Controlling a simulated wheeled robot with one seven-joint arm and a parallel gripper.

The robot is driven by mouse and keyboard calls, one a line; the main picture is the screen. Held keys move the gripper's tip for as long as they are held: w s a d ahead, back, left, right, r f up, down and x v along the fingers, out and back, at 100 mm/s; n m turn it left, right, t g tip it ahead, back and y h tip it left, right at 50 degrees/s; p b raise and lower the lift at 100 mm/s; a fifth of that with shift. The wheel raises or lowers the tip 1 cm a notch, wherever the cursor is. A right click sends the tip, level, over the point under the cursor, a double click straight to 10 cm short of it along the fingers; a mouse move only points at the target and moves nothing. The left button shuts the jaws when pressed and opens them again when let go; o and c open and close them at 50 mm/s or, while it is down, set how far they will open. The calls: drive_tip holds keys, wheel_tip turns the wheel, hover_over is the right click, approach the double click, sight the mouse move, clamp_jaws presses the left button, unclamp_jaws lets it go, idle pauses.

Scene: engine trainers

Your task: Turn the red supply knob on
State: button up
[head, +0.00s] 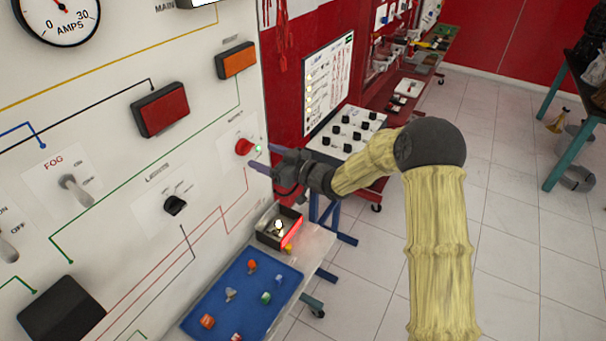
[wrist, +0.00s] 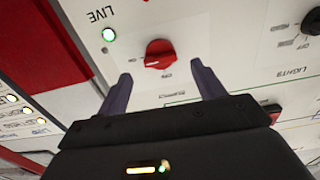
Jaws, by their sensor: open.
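The red supply knob (head: 244,146) is on the upright white panel in the head view. In the wrist view the knob (wrist: 159,52) stands just beyond the gap between my fingertips, with a pale mark on its face. The small print around it is too blurred to read. My gripper (head: 258,159) is open in front of the panel, near the knob. In the wrist view my gripper (wrist: 160,72) has its two dark fingers spread wide, with nothing between them and no clear contact with the knob.
The black LIGHTS knob (head: 175,205) and FOG switch (head: 76,190) are left on the panel. Below, a blue tray (head: 230,312) holds several small coloured parts, near a box with a red glow (head: 291,232). Open tiled floor (head: 530,200) lies to the right.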

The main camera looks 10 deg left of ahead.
drive_tip(key=b+v, duration=0.2)
drive_tip(key=v, duration=1)
drive_tip(key=shift+s+d+b, duration=0.15)
drive_tip(key=shift+d+b, duration=0.15)
drive_tip(key=shift+d, duration=0.05)
drive_tip(key=shift+f, duration=0.15)
drive_tip(key=s+d+f+m+h, duration=0.1)
drive_tip(key=s+d+m+h, duration=0.15)
drive_tip(key=d+h, duration=0.3)
drive_tip(key=s+d+f+m+t+h, duration=0.1)
drive_tip(key=d+f+m+h, duration=0.1)
drive_tip(key=d+m+h, duration=0.3)
drive_tip(key=s+d+f+m+h, duration=0.1)
drive_tip(key=d+h, duration=0.3)
drive_tip(key=d, duration=0.3)
drive_tip(key=s+d+m+g+h, duration=0.1)
drive_tip(key=s+d+m+g, duration=0.1)
drive_tip(key=s, duration=0.7)
drive_tip(key=s+d+f+m+g+h, duration=0.1)
drive_tip(key=s+d+m+g, duration=0.1)
drive_tip(key=s, duration=0.7)
drive_tip(key=shift+d+f+m+g+p, duration=0.3)
drive_tip(key=shift+d+m+g+p, duration=0.15)
drive_tip(key=shift+g, duration=0.25)
